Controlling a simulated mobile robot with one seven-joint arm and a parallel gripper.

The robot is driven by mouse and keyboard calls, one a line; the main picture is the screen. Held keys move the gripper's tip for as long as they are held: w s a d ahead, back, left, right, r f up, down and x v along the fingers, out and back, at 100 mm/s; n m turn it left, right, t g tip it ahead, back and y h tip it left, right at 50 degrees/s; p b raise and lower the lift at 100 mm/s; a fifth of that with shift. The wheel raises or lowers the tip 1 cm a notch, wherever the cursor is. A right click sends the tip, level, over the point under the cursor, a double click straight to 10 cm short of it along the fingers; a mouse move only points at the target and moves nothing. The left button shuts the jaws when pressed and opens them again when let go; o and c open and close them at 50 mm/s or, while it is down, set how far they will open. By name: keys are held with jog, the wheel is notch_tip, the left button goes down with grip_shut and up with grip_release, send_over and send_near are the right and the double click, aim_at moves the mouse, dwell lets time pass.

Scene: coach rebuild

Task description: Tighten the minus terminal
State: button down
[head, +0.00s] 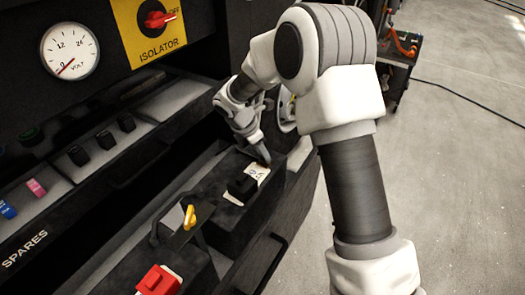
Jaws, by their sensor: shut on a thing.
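The black terminal block (243,187), which looks like the minus terminal, sits on the dark battery box (222,222) beside a white label (257,173) with small markings. A red terminal cover (159,280) is on the nearer box at the bottom. My gripper (262,157) points down at the far end of the battery, just beyond the label. It is shut on a small dark thing at its fingertips, mostly hidden by the fingers. I cannot tell whether that thing is part of the terminal or a separate tool.
A yellow handle (189,217) stands up between the two boxes. Behind are the SPARES shelf (85,175) with black, pink and blue pieces, a volt gauge (70,50) and a red isolator switch (158,19). Open floor (460,170) lies right; a cart (401,62) stands at the back.

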jog(key=m+p, duration=0.1)
jog(key=m, duration=0.1)
jog(key=m+g+p, duration=0.1)
jog(key=m, duration=0.1)
jog(key=shift+w+a+r+g+h+p, duration=0.1)
jog(key=shift+w+r+g+h+p, duration=0.05)
jog(key=shift+g+h+p, duration=0.2)
jog(key=m+g+p, duration=0.1)
jog(key=m, duration=0.1)
jog(key=m+p, duration=0.1)
jog(key=m, duration=0.1)
jog(key=shift+w+m+g, duration=0.2)
jog(key=shift+m+g, duration=0.1)
jog(key=shift+g, duration=0.05)
jog(key=m+g+y+p, duration=0.1)
jog(key=m, duration=0.3)
jog(key=shift+w+p, duration=0.15)
jog(key=shift+p, duration=0.15)
jog(key=shift+w+d+m+g+y, duration=0.1)
jog(key=shift+m+g+y, duration=0.3)
jog(key=shift+m, duration=0.8)
jog(key=shift+d+m+g+y, duration=0.15)
jog(key=shift+m+g, duration=0.35)
jog(key=shift+m, duration=0.7)
jog(key=c, duration=0.5)
grip_release()
